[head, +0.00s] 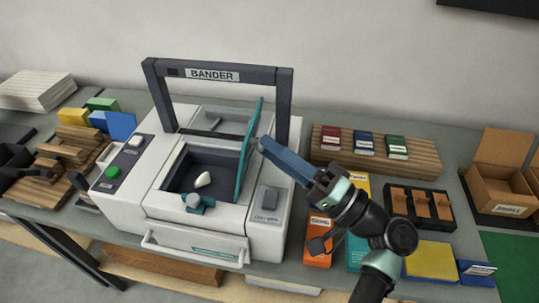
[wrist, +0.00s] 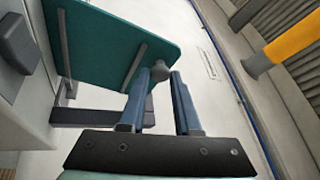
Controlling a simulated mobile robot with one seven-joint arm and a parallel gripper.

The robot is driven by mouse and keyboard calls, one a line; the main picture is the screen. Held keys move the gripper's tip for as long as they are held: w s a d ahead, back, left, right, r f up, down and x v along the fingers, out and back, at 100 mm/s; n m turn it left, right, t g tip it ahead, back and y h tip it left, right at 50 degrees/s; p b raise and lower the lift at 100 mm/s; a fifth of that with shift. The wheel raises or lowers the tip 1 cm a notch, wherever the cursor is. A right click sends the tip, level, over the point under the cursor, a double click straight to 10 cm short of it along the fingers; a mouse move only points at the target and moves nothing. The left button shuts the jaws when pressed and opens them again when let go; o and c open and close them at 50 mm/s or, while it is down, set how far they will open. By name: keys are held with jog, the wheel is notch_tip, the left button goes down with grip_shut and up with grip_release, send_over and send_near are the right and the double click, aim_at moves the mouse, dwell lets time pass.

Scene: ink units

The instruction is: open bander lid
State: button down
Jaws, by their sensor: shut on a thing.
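The bander (head: 120,200) is a white machine with a dark arch labelled BANDER. Its teal lid (head: 249,150) stands raised, nearly upright, at the right side of the dark open well (head: 215,165). The lid also fills the upper left of the wrist view (wrist: 105,45). My gripper (head: 263,145) reaches in from the right. In the wrist view its blue fingers (wrist: 165,75) are shut on a small grey knob (wrist: 158,74) at the lid's edge. A small white piece (head: 203,180) lies in the well. A teal part with a grey knob (head: 194,201) sits at the well's front edge.
A wooden rack (head: 420,158) with red, blue and green packs stands right of the bander. Orange and teal boxes lie below my arm. A dark tray (head: 420,205) and cardboard boxes (head: 500,190) are farther right. The dark arch upright (head: 283,105) stands close behind the lid.

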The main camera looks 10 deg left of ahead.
dwell(0.3)
jog(key=c, duration=0.6)
grip_release()
jog(key=b+v, duration=0.3)
jog(key=v, duration=1)
jog(key=shift+b, duration=0.3)
